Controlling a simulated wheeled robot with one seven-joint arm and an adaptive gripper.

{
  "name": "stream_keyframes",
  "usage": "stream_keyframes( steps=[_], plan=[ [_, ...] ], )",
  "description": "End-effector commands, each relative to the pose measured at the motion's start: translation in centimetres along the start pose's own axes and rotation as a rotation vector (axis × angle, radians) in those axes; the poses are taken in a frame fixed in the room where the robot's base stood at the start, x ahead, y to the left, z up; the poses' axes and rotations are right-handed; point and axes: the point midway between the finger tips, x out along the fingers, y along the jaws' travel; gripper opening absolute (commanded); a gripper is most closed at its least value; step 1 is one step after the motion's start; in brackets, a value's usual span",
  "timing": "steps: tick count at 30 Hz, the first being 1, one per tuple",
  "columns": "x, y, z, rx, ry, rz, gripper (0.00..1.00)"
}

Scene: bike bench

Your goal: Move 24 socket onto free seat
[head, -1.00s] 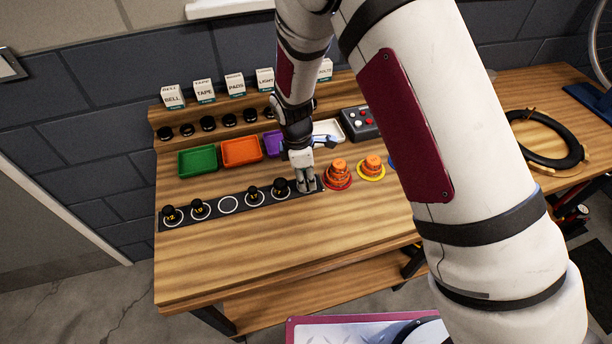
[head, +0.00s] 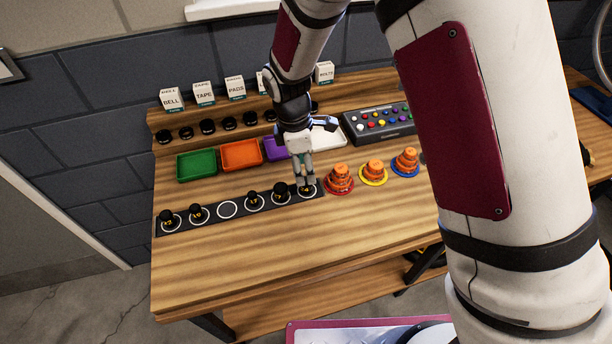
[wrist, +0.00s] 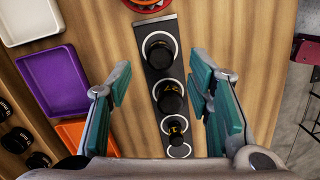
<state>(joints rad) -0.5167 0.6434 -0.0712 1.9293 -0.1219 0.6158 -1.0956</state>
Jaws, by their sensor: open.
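A black strip (head: 240,212) with white-ringed seats lies on the bench. Black sockets with yellow numbers stand upright on it. The third seat from the left (head: 228,209) is an empty ring; it also shows in the wrist view (wrist: 180,151). The rightmost socket (head: 308,190) seems to have a 4 in its number, though I cannot read it fully; it is the top one in the wrist view (wrist: 159,52). The neighbouring socket (wrist: 168,98) has a number starting with 2. My gripper (head: 304,182) is open above the strip's right end, its fingers (wrist: 161,82) apart and empty.
Right of the strip, orange stacked pieces stand on red (head: 339,180), yellow (head: 374,172) and blue (head: 405,162) discs. Green (head: 197,165), orange (head: 241,154), purple and white trays lie behind, with a button box (head: 378,122). The bench front is clear.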

Motion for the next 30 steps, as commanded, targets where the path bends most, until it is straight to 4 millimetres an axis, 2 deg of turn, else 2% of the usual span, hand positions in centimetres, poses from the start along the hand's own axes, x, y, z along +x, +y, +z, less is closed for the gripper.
stream_keyframes(
  steps=[3, 9, 20, 23, 26, 30],
  plan=[
    [-2.3, 0.2, 0.0, 0.0, 0.002, 0.004, 0.46],
    [-4.9, 0.1, 0.0, 0.001, 0.001, 0.001, 0.46],
    [-6.2, 0.0, 0.3, 0.013, 0.002, 0.003, 0.46],
    [-7.7, -0.2, 1.3, 0.071, 0.014, 0.018, 0.46],
    [-10.4, -0.7, 3.3, 0.185, 0.038, 0.046, 0.46],
    [-14.7, -2.4, 6.9, 0.397, 0.083, 0.09, 0.46]
  ],
)
